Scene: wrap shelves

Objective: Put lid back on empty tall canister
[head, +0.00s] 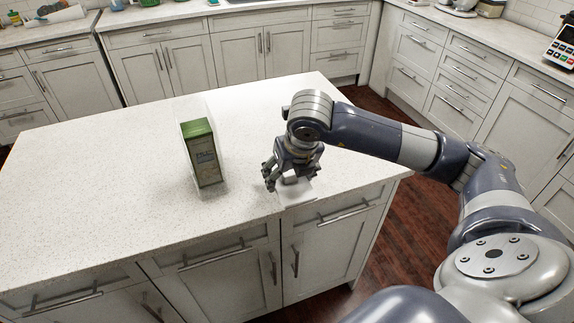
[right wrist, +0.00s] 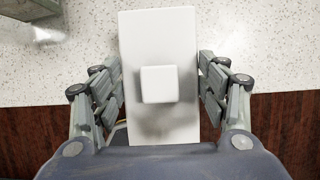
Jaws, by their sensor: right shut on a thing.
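My right gripper (head: 284,178) is over the front right part of the island and shut on the white lid (head: 300,193). In the right wrist view the lid (right wrist: 160,30) is a long white slab with a square knob (right wrist: 159,84), between the fingers of my right gripper (right wrist: 160,88). I cannot tell whether the lid touches the counter. A tall clear canister (head: 187,106) stands upright left of the gripper, with no lid visible on top. A green box (head: 204,158) shows inside or right against it; I cannot tell which. My left gripper is not in view.
The white speckled island top (head: 95,185) is bare on the left and behind the canister. Its front edge runs just below the lid. Wooden floor (head: 395,225) lies to the right. Back counters hold small items and a card terminal (head: 562,48).

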